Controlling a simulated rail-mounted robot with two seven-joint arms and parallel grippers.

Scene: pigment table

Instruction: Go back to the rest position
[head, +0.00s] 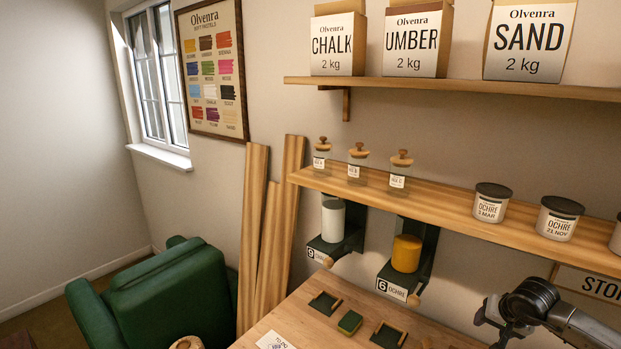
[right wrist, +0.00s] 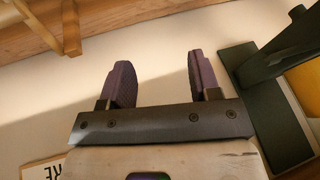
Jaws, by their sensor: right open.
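My right gripper (head: 487,318) is at the lower right of the head view, above the back right part of the wooden table (head: 262,328) and below the shelf with the jars. Its arm comes in from the right edge. In the right wrist view my right gripper (right wrist: 160,80) shows two dark purple fingers spread apart. Nothing is between them. My left gripper and arm are not in the head view.
The wooden shelf (head: 450,205) holds an ochre jar (head: 491,203) and other containers. Below it are a white cylinder (head: 333,220) and a yellow one (head: 406,253) in dark holders. A green block (head: 350,322) lies on the table. A green armchair (head: 150,295) stands left.

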